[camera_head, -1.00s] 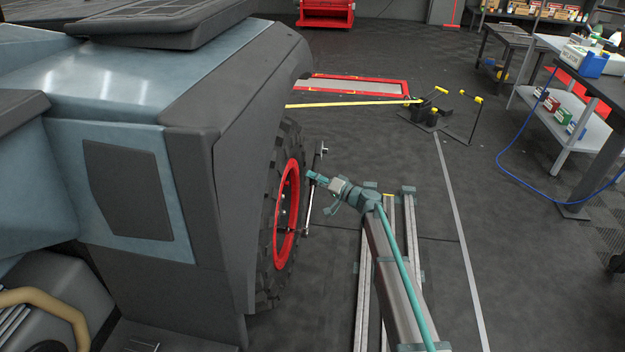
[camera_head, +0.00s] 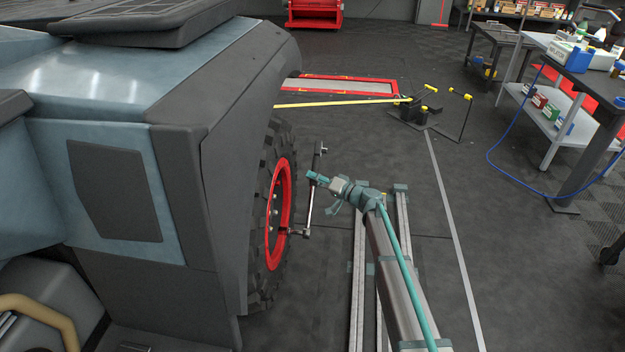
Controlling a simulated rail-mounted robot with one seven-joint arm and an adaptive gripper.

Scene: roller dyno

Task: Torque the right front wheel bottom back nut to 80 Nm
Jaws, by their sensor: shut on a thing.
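The right front wheel (camera_head: 277,211) has a black knobby tyre and a red rim, seen at a steep angle under the vehicle's fender. My gripper (camera_head: 312,178) is just right of the wheel, shut on a long torque wrench (camera_head: 310,208) with a dark upper part and a bright lower shaft. The wrench stands nearly upright, slightly tilted. Its lower end carries a short socket piece (camera_head: 293,232) that points left at the rim's lower part. I cannot tell whether the socket touches a nut. The bottom back nut cannot be made out.
The grey-blue vehicle (camera_head: 100,190) fills the left side. Floor rails (camera_head: 357,270) run beside the wheel. A red-framed plate (camera_head: 350,87) and a black stand with yellow tips (camera_head: 412,110) lie beyond. A workbench (camera_head: 585,95) with a blue hose is at right. Floor between is clear.

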